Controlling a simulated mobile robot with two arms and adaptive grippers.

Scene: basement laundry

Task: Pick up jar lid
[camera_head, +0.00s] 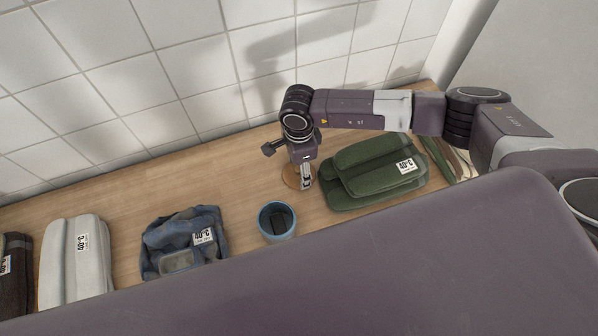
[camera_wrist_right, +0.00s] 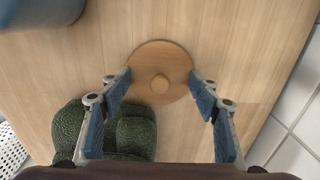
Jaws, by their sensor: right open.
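The jar lid (camera_wrist_right: 160,62) is a round wooden disc with a small knob at its centre. It lies flat on the wooden counter. In the head view the lid (camera_head: 291,178) shows partly behind my right gripper (camera_head: 306,184), which points down over it. In the right wrist view my right gripper (camera_wrist_right: 160,98) is open, with its blue-padded fingers apart on either side of the lid's near part. Nothing is between the pads but the view of the lid and counter. My left gripper is not in view.
A blue cup (camera_head: 277,221) with a dark thing inside stands left of the gripper. A folded green cloth (camera_head: 372,172) lies close on the right. A blue cloth bundle (camera_head: 184,243) and grey folded cloth (camera_head: 75,262) lie farther left. A tiled wall (camera_head: 180,75) rises behind the counter (camera_head: 120,208).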

